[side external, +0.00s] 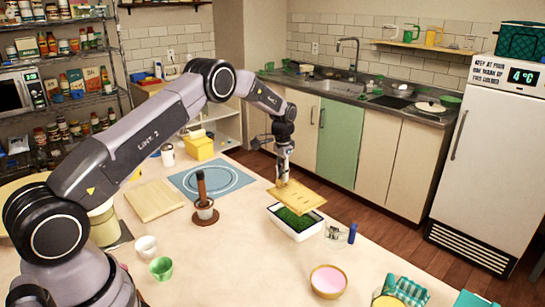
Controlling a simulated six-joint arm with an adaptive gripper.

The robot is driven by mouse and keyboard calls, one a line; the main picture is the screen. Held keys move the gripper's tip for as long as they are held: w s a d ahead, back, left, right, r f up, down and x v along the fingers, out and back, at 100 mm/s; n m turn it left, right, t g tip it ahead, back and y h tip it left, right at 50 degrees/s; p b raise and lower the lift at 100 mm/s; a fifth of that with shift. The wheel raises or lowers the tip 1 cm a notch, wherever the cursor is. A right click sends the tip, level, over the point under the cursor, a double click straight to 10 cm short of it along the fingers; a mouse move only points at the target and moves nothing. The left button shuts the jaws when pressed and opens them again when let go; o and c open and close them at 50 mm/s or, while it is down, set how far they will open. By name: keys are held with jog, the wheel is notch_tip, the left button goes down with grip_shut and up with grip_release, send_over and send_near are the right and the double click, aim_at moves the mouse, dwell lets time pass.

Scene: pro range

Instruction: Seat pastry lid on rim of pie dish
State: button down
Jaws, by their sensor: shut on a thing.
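The pastry lid (297,194) is a flat, tan, roughly rectangular sheet with small marks on top. My gripper (282,178) is shut on it near its left part and holds it over the pie dish. The pie dish (302,235) is a white rectangular dish with a green filling, standing on the table. The lid covers the back part of the dish in this view, and the green filling shows in front of it. The lid looks slightly tilted and above the rim; I cannot tell whether any edge touches. The fingertips are small and partly hidden.
A pink-filled bowl (328,281) and a blue-capped item (352,234) stand near the dish. A pestle-like wooden tool (202,190), a blue mat (212,179), a wooden board (154,200) and two small cups (161,267) lie to the left. The table between the cups and dish is clear.

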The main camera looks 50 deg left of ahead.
aim_at(282, 185)
jog(key=shift+f, duration=2.75)
jog(key=shift+f, duration=0.3)
jog(key=c, duration=1.3)
grip_release()
jog(key=shift+r, duration=0.15)
jog(key=shift+r, duration=2.35)
jog(key=o, duration=0.5)
